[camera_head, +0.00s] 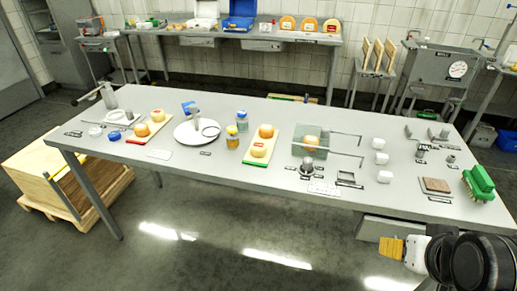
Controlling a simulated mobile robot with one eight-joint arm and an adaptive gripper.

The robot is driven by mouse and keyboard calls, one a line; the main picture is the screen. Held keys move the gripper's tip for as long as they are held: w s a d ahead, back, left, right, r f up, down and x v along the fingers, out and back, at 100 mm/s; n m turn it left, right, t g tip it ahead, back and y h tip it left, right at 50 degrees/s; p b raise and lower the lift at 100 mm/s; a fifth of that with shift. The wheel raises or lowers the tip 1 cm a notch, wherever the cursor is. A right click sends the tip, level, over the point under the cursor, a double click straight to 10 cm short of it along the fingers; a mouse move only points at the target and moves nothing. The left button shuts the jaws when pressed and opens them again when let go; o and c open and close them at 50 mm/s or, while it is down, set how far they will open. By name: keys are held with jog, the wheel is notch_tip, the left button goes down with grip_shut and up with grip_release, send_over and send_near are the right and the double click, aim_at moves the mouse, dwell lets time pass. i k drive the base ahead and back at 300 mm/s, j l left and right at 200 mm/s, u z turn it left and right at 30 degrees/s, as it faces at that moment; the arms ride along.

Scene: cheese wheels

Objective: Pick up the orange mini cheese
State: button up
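Small round cheeses stand on the long grey table (350,195). An orange mini cheese (142,130) sits on a board at the left, beside a paler one (158,115). Another orange mini cheese (266,131) is at the back of a red-and-green edged board in the middle, behind a yellow one (258,150). A third orange one (311,141) is inside a clear box. I cannot tell which one the task names. My gripper (391,248) shows at the lower right, with a yellow-orange ridged end, in front of the table and far from these cheeses. Its opening cannot be made out.
A white round plate stand (183,136), jars (232,138), thin metal rods (345,134), white cups (381,158) and a green brush (478,182) stand on the table. A wooden crate (45,168) is at the left. Floor in front is clear.

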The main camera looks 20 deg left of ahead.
aim_at(266, 131)
jog(key=i+j+u, duration=0.2)
jog(key=i+j, duration=0.15)
jog(key=i+j+u, duration=0.2)
jog(key=i, duration=0.4)
jog(key=i+j+u, duration=0.2)
jog(key=i, duration=0.3)
